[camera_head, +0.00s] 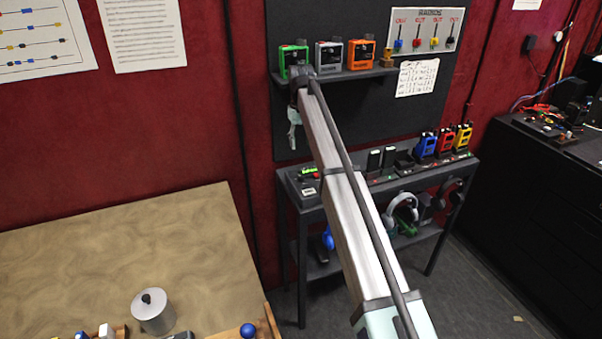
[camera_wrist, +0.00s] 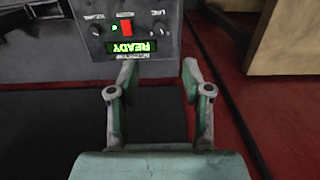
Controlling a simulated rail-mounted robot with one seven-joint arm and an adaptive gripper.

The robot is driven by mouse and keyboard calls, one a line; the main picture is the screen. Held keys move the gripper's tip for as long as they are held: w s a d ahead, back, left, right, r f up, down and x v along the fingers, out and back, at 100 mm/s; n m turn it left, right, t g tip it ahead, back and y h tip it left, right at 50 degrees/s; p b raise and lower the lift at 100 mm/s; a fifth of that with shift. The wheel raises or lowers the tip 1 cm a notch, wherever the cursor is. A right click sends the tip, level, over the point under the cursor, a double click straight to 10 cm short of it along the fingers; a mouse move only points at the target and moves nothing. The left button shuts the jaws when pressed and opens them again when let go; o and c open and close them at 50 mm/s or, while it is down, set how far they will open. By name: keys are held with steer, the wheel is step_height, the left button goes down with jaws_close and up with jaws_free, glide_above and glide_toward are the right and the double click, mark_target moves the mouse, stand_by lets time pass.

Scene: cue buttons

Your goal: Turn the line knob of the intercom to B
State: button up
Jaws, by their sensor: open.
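The intercom (camera_wrist: 125,35) is a grey box at the top of the wrist view, seen upside down. Its green display (camera_wrist: 138,46) reads READY. A red part (camera_wrist: 126,26) sits in its middle. The line knob (camera_wrist: 158,27) is small and dark beside the LINE label, on the picture's right side of the face; its pointer setting is too small to read. My gripper (camera_wrist: 157,70) is open and empty, its fingertips apart from the knob. In the head view the intercom (camera_head: 308,173) sits at the left end of the desk, with my gripper (camera_head: 294,142) above it.
The volume knob (camera_wrist: 97,30) is on the intercom's other side. Radios (camera_head: 445,142) stand farther right on the desk (camera_head: 375,190). A shelf (camera_head: 350,76) with several boxes hangs above. A wooden table (camera_head: 130,240) with a metal pot (camera_head: 153,314) is at left.

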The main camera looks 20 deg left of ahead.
mark_target(301, 176)
step_height(301, 176, down, 14)
steer(key=p, duration=0.3)
jaws_close()
